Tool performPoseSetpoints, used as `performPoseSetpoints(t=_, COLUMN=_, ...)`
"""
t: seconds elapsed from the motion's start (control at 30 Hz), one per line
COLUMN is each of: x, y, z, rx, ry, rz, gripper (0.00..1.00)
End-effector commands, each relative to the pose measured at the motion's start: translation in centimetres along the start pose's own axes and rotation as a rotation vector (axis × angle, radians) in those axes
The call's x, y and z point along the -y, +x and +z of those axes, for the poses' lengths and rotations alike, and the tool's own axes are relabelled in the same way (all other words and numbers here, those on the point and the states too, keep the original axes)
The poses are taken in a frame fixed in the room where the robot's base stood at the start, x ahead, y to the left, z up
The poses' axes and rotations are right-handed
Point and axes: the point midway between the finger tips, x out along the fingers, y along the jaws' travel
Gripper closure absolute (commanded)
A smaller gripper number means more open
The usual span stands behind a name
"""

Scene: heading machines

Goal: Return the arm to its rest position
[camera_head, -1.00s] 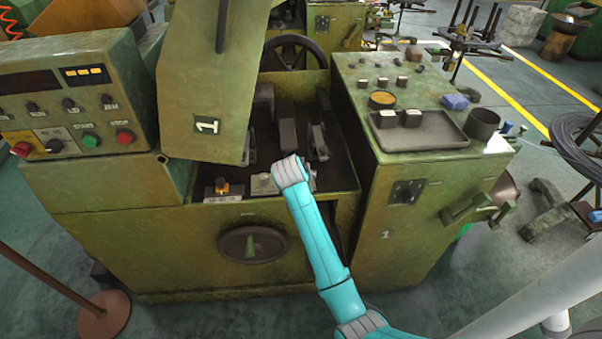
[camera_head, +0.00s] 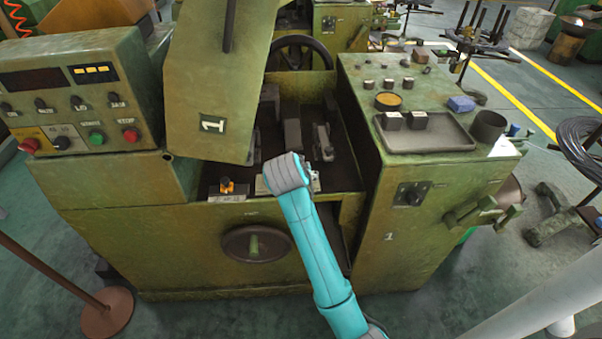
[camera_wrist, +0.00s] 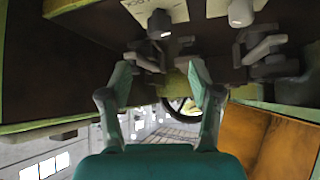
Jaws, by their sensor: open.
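My teal arm reaches up over the front of the green heading machine (camera_head: 150,245). Its grey wrist end is at the front edge of the machine's open bay in the head view, and it hides the fingers there. In the wrist view my gripper (camera_wrist: 162,85) shows two teal fingers spread apart with nothing between them. Dark machine parts (camera_wrist: 265,50) of the bay lie beyond the fingertips. I cannot tell from these views whether the fingers touch anything.
The raised green cover (camera_head: 212,80) hangs left of my arm. The control panel (camera_head: 70,95) is at left, a tray (camera_head: 440,140) on the right cabinet. A handwheel (camera_head: 256,243) sits on the front. A post base (camera_head: 106,312) stands at lower left.

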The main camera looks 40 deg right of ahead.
Motion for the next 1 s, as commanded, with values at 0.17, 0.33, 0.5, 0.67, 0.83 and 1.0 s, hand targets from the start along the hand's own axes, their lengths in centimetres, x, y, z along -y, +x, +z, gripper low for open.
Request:
performPoseSetpoints(t=0.17, x=0.0, y=0.0, z=0.0, rx=0.000, ry=0.000, rz=0.000, gripper=0.37)
performPoseSetpoints(t=0.33, x=0.0, y=0.0, z=0.0, rx=0.000, ry=-0.001, rz=0.000, gripper=0.37)
performPoseSetpoints(t=0.5, x=-0.2, y=0.5, z=1.8, rx=-0.006, ry=-0.031, rz=-0.020, gripper=0.37)
performPoseSetpoints(t=0.67, x=-0.7, y=1.2, z=6.6, rx=-0.034, ry=-0.111, rz=-0.084, gripper=0.37)
performPoseSetpoints(t=0.83, x=-1.6, y=1.0, z=12.2, rx=-0.074, ry=-0.202, rz=-0.174, gripper=0.37)
performPoseSetpoints(t=1.0, x=-2.9, y=-0.1, z=17.5, rx=-0.114, ry=-0.280, rz=-0.263, gripper=0.37)
